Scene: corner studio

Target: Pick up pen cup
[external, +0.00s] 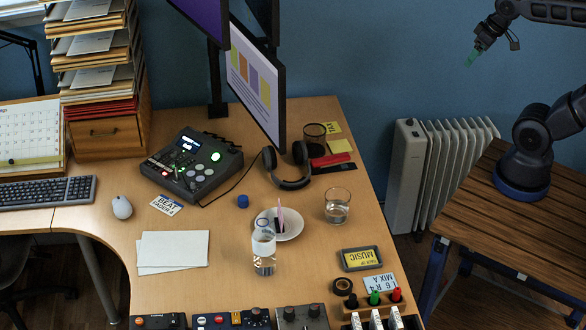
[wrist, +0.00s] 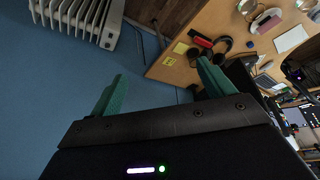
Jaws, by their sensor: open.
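A dark round cup (external: 314,136), which looks like the pen cup, stands upright near the desk's back right edge, beside the monitor. No pens can be made out in it. My gripper (external: 472,59) is raised in the air at the upper right of the external view, far from the cup and off the desk. In the wrist view my gripper (wrist: 160,78) shows two green fingers spread wide with nothing between them. The cup is too small to make out surely in the wrist view.
A yellow note (external: 333,127), a red item (external: 331,160) and headphones (external: 288,167) lie near the cup. The monitor (external: 256,85) stands to its left. A glass (external: 337,206) is nearer the front. A radiator (external: 440,165) stands between desk and wooden table (external: 520,225).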

